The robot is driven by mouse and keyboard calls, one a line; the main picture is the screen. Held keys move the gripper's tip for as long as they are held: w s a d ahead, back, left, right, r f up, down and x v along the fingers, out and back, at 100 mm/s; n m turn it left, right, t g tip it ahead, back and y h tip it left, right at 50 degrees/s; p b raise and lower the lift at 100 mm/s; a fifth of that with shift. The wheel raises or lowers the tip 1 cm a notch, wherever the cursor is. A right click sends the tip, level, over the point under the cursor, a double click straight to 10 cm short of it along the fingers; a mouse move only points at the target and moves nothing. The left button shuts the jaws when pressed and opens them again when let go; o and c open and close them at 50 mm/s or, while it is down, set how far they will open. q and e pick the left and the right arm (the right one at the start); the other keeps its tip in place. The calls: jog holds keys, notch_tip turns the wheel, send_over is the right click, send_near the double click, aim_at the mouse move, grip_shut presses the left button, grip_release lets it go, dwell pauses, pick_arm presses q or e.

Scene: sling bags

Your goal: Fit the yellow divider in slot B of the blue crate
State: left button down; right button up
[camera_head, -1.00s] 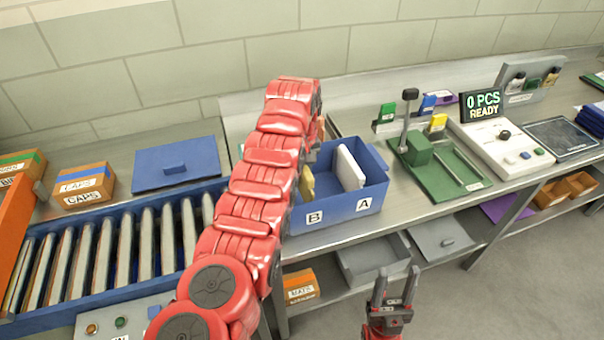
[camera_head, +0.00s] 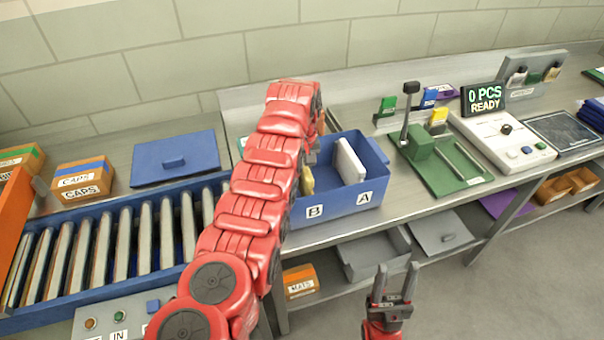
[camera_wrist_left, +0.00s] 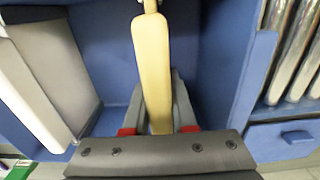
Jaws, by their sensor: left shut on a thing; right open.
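The blue crate (camera_head: 340,202) stands on the bench, with labels B (camera_head: 315,212) and A (camera_head: 364,198) on its front wall. The yellow divider (camera_head: 308,181) shows in part at the B side of the crate, beside my left arm. In the left wrist view the divider (camera_wrist_left: 152,60) is held between the fingers of my left gripper (camera_wrist_left: 155,115), inside the crate walls. My arm hides most of it in the head view, and I cannot tell whether it is seated. A white divider (camera_head: 349,160) stands on the A side. My right gripper (camera_head: 391,290) is open and empty, in front of the bench.
A roller conveyor (camera_head: 110,245) lies to the left of the crate, with a blue lid (camera_head: 176,160) behind it. A green fixture (camera_head: 445,160) and a counter display (camera_head: 484,98) stand to the right. Grey trays (camera_head: 374,255) sit on the lower shelf.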

pick_arm(q)
jog(key=shift+f, duration=0.55)
jog(key=c, duration=0.6)
grip_release()
jog(key=shift+c, duration=0.2)
jog(key=shift+r+b, duration=0.45)
jog(key=shift+r, duration=0.05)
notch_tip(320, 180, up, 5)
jog(key=shift+f+b, duration=0.1)
jog(key=shift+b, duration=0.6)
notch_tip(320, 180, up, 4)
jog(key=shift+r+p, duration=0.1)
jog(key=shift+p, duration=0.9)
notch_tip(320, 180, up, 6)
jog(key=p, duration=0.6)
jog(key=shift+s+r, duration=0.1)
jog(key=shift+r+p, duration=0.65)
jog(key=shift+p, duration=0.15)
